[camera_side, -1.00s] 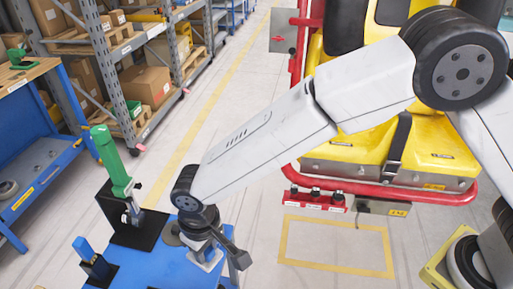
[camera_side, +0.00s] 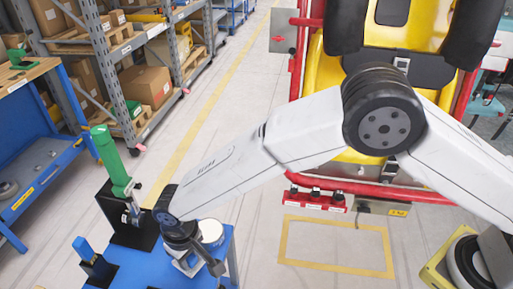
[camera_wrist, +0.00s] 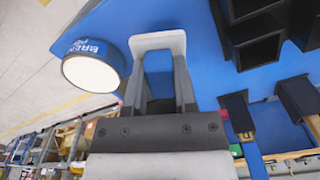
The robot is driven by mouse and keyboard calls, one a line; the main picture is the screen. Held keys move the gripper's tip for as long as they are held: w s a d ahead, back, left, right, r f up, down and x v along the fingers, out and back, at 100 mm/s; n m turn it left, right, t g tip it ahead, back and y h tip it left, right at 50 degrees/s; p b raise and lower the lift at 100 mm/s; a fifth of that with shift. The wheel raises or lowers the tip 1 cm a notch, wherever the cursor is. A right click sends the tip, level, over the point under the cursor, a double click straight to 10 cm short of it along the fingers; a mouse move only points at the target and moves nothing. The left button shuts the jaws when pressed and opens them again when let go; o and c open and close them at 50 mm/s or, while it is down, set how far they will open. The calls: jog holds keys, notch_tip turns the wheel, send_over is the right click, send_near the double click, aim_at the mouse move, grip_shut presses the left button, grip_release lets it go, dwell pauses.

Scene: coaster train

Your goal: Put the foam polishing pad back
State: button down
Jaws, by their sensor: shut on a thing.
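My gripper (camera_wrist: 158,62) is shut on a pale grey, rounded block, which looks like the foam polishing pad (camera_wrist: 158,40). The pad sits at the fingertips over the blue cart top (camera_wrist: 205,50). In the side view my gripper (camera_side: 188,260) is low over the cart, with part of the pale pad (camera_side: 187,267) showing under the wrist. Whether the pad touches the cart top is not clear. A round tin with a blue side and white face (camera_wrist: 92,66) is just left of the fingers in the wrist view; it also shows behind the wrist in the side view (camera_side: 211,232).
Black open holders (camera_wrist: 250,35) stand on the cart in the wrist view. In the side view a green-handled tool (camera_side: 112,160) and a blue-handled tool (camera_side: 83,249) stand in black holders. A yellow and red coaster car (camera_side: 340,40) is behind my arm.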

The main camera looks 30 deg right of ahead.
aim_at(191, 264)
jog(key=shift+f, duration=1.5)
jog(key=shift+f, duration=0.1)
jog(key=shift+c, duration=2)
grip_release()
jog(key=r, duration=1.2)
jog(key=shift+s+d+r, duration=0.1)
jog(key=shift+s, duration=0.15)
